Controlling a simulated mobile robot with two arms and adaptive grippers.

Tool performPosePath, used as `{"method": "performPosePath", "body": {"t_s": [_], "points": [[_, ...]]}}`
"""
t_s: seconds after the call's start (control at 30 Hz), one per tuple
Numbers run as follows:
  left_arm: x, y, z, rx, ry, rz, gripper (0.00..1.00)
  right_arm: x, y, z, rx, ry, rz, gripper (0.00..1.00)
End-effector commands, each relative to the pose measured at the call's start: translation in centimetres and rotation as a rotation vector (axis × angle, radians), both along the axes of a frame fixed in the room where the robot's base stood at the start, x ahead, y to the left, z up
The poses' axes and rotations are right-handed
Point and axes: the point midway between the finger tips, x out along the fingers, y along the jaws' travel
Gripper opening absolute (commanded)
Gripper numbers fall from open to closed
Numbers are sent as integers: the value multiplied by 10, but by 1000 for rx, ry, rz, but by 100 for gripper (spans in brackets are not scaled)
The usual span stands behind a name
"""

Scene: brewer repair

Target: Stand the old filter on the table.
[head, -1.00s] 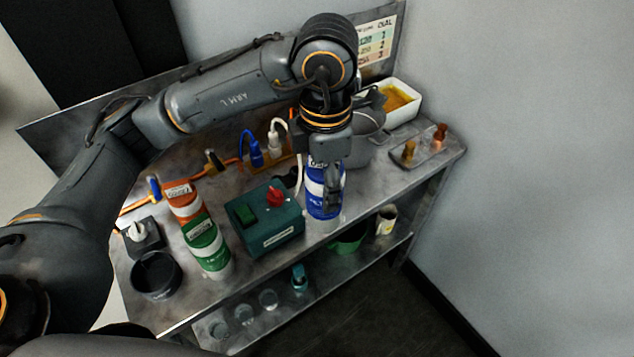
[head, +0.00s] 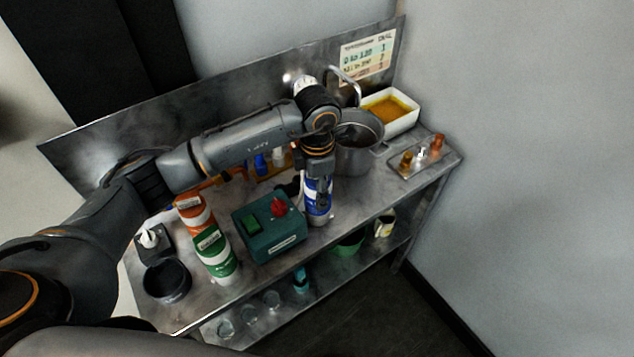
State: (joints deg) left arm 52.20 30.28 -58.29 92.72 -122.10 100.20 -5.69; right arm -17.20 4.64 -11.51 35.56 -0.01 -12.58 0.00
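A blue-and-white labelled cylinder (head: 318,206), which I take for the old filter, is upright near the table's front edge, right of the teal box. My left gripper (head: 321,196) comes down over it from above, with a dark finger across its near side. It appears shut on the cylinder; the far finger is hidden. The cylinder's base is at or just above the metal tabletop (head: 205,306); I cannot tell whether it touches. My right gripper is not in view.
The teal box (head: 268,232) with a red knob stands close left of the cylinder. Green (head: 217,256) and orange (head: 192,209) cylinders and a black bowl (head: 167,281) are further left. A metal pot (head: 358,152), white tub (head: 391,114) and small tray (head: 421,166) are at right.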

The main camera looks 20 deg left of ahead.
Motion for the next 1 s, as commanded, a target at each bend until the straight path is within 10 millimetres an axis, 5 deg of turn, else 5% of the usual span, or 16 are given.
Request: {"method": "performPosePath", "body": {"t_s": [0.33, 0.37, 0.47, 0.8, 1.0], "points": [[0, 0, -5, -1, -2, 0, 26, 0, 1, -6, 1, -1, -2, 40], [0, 0, -4, 0, 0, 0, 61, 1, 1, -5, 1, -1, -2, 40], [0, 0, -4, 0, 0, 1, 80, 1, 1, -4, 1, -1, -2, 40], [0, 0, -2, 0, 0, 1, 80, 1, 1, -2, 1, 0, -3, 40], [2, 0, 18, -2, -6, 1, 80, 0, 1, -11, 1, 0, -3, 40]]}}
